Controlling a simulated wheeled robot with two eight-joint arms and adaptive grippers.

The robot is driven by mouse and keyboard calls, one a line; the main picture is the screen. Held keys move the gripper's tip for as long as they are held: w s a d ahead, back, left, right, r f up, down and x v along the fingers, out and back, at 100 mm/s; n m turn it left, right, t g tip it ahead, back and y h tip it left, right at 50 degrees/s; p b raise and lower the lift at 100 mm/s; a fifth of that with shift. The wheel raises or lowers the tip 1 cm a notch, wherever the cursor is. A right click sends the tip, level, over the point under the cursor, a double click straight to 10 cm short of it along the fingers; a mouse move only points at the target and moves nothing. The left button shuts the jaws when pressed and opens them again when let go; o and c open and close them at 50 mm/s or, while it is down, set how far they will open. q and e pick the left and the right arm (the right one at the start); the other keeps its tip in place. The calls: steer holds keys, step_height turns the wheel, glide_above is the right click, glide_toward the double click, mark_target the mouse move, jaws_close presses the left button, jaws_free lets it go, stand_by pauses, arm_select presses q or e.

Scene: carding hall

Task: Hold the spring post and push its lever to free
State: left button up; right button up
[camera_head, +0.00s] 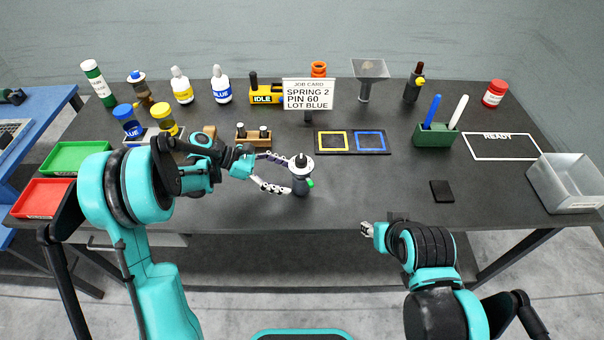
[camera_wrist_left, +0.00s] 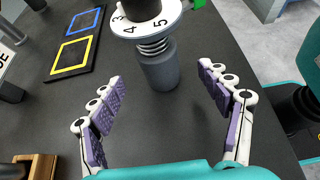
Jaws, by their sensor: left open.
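The spring post (camera_head: 301,186) stands upright on the dark table, with a white numbered dial and black knob on top. A small green part (camera_head: 310,182), perhaps its lever, shows on its right side. In the left wrist view the grey post (camera_wrist_left: 160,70) has a spring under the dial. My left gripper (camera_head: 280,172) is open; its fingers point at the post from the left, one on each side, with gaps to it. The fingers (camera_wrist_left: 166,88) also show in the left wrist view. My right gripper (camera_head: 367,230) is by the table's front edge, its opening unclear.
A job card (camera_head: 308,94) reads spring 2, pin 60, lot blue. A wooden block (camera_head: 254,139) with pegs and a mat with yellow and blue squares (camera_head: 352,153) lie behind the post. A black pad (camera_head: 441,191) lies right. Table around the post's front is clear.

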mark_target(297, 180)
arm_select(q)
steer(key=shift+b+x, duration=0.9)
steer(key=shift+x, duration=1.5)
arm_select(e)
steer(key=shift+f, duration=1.05)
arm_select(q)
jaws_close()
arm_select(e)
steer(key=shift+c, duration=0.3)
